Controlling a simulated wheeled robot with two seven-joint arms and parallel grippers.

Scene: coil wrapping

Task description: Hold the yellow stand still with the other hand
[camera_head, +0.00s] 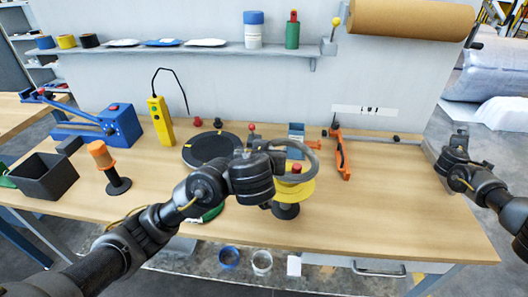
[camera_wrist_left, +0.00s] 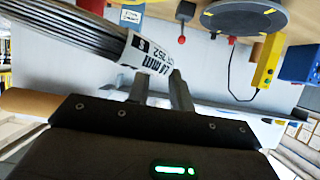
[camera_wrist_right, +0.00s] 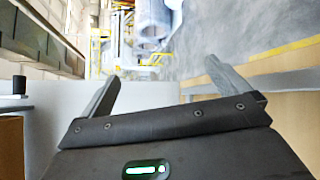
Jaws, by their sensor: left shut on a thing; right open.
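The yellow stand (camera_head: 298,190), a yellow spool with a red knob on a black round base, stands upright on the table, right of centre. A grey wire coil (camera_head: 313,156) hangs above and around its top; I cannot tell whether they touch. My left gripper (camera_head: 272,150) is shut on the coil, and its wrist hides the stand's left side. In the left wrist view the coil's labelled part (camera_wrist_left: 150,58) is at the fingertips (camera_wrist_left: 158,85). My right gripper (camera_head: 459,142) is open and empty beyond the table's right edge, well apart from the stand; its spread fingers show in the right wrist view (camera_wrist_right: 161,80).
An orange tool (camera_head: 341,155) stands right of the stand, and a black round plate (camera_head: 211,148) lies behind my left wrist. An orange-topped post (camera_head: 105,160) and a dark bin (camera_head: 45,178) are at left. The table's right part (camera_head: 410,200) is clear.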

